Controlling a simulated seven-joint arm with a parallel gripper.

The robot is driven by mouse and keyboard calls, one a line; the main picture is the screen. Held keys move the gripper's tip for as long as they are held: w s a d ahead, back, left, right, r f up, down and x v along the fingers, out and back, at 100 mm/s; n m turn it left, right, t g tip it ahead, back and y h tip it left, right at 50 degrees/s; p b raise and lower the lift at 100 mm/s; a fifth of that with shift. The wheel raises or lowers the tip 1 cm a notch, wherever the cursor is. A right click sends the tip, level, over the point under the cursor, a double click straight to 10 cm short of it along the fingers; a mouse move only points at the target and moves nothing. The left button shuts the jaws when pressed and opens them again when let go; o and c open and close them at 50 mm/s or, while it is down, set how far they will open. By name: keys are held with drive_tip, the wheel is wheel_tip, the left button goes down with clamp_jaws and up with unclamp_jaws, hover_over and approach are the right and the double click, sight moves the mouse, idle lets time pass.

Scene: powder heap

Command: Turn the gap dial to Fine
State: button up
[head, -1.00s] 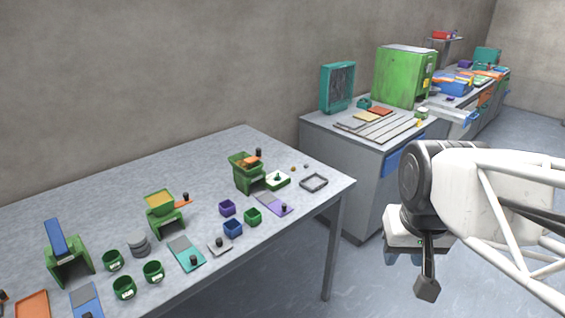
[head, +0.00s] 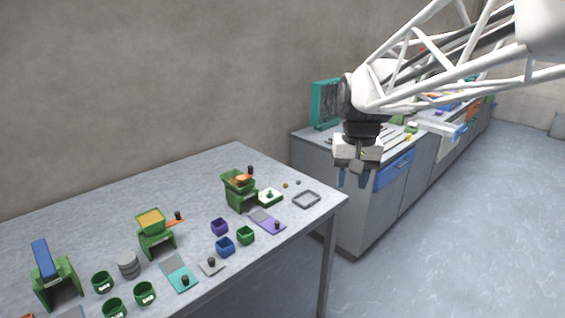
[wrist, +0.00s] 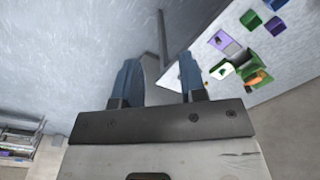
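A small white-topped green block with a green pointer-like knob (head: 270,196) stands beside a green hopper machine (head: 240,197) on the near table; it may be the gap dial, but no lettering is readable. The block also shows in the wrist view (wrist: 222,70), right of my fingers. My gripper (head: 353,178) is in the air beyond the table's right end, above the floor gap and well away from the block.
The near table (head: 90,208) also holds a second hopper machine (head: 155,240), purple (head: 219,227), blue (head: 225,246) and green (head: 245,235) cups, and several slide plates. A grey square frame (head: 306,199) lies near its right corner. A second bench (head: 330,160) stands behind.

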drive_tip(key=w+a+f+g, duration=0.1)
drive_tip(key=w+a, duration=0.3)
drive_tip(key=w, duration=0.9)
drive_tip(key=g, duration=0.4)
approach(270, 191)
drive_tip(key=shift+s+f, duration=0.35)
drive_tip(key=shift+s, duration=0.1)
drive_tip(key=shift+x, duration=3.9)
drive_tip(key=shift+w, duration=0.1)
drive_tip(key=shift+f, duration=0.1)
clamp_jaws()
